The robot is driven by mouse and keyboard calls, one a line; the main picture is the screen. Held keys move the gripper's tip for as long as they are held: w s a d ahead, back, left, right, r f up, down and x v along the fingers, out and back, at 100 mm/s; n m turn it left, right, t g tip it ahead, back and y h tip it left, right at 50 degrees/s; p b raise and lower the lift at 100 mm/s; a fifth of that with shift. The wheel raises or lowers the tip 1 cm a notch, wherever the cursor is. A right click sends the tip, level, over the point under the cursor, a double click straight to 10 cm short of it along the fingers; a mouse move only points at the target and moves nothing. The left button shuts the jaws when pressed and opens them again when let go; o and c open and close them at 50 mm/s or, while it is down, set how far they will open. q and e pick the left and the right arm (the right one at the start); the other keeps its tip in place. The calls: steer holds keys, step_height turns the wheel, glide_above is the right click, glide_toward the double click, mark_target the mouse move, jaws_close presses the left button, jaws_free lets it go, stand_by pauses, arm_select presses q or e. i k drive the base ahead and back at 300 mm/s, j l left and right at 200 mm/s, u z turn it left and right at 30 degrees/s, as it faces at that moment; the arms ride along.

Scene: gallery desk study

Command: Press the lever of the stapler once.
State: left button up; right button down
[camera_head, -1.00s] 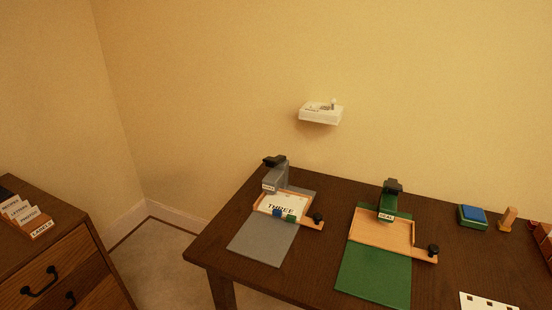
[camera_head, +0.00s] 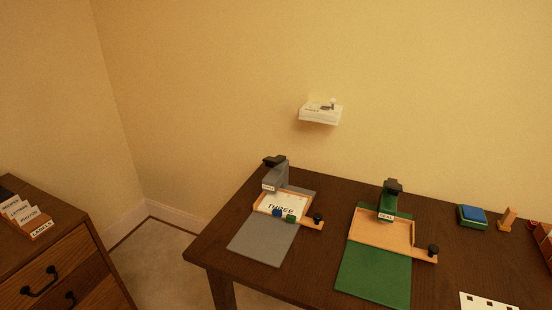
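The likely stapler is the grey device (camera_head: 274,180) at the back left of the dark desk; the label on its front is too small to read surely. Its black lever (camera_head: 274,161) sticks up at the top. A wooden tray (camera_head: 309,224) with a black knob sits under its head on a grey base (camera_head: 262,242). A white card (camera_head: 281,202) reading "THREE" lies in the tray, with small blue and green pieces at its front edge. Neither of my grippers is in view.
A green press (camera_head: 388,205) labelled "SEAL" stands to the right, with an empty wooden tray (camera_head: 381,240). A blue-topped pad (camera_head: 472,215) and wooden stamp (camera_head: 507,219) lie farther right. A drawer cabinet (camera_head: 62,262) is at left. A white wall box (camera_head: 320,116) hangs above.

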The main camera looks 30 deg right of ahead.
mark_target(271, 162)
steer(key=j+z, duration=0.25)
steer(key=z, duration=0.15)
steer(key=i+j+z, duration=0.1)
steer(key=j+z, duration=0.15)
steer(key=z, duration=0.15)
steer(key=j+z, duration=0.2)
steer(key=j, duration=0.95)
steer(key=j+z, duration=0.15)
steer(key=j, duration=1.05)
steer(key=k, duration=0.05)
